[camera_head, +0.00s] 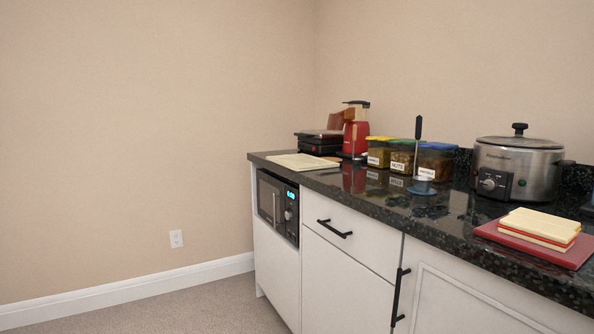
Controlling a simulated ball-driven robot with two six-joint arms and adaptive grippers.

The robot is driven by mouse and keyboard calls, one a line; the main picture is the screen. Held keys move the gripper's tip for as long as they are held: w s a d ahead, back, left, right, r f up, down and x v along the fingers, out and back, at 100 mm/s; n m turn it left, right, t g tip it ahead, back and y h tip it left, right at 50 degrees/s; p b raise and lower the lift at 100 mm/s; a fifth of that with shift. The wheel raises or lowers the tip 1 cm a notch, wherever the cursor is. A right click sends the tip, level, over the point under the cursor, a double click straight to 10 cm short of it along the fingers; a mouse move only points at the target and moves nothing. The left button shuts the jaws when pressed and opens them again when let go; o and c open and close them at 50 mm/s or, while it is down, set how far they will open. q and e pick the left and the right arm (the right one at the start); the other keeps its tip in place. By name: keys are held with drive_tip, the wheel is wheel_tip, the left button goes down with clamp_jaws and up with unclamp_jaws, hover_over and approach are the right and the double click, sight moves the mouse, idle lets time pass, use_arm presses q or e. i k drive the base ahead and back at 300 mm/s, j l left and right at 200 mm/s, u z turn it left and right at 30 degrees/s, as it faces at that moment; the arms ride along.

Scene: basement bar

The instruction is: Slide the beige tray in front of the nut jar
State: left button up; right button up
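The beige tray (303,162) lies flat on the dark counter near its left end, close to the front edge. Three labelled jars stand in a row further back on the counter: one with a yellow lid (379,152), one with a green lid (401,156) and one with a blue lid (435,162). The labels are too small to read surely, so I cannot tell for certain which is the nut jar. The tray is to the left of the jars and apart from them. Neither of my grippers shows.
A red appliance (357,134) and a dark one (318,143) stand behind the tray. The glossy counter (365,196) before the jars is mostly clear.

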sight(298, 162)
drive_tip(key=i, duration=0.25)
drive_tip(key=i+j+u, duration=0.25)
drive_tip(key=i, duration=0.45)
drive_tip(key=i+u, duration=0.3)
drive_tip(key=i, duration=0.4)
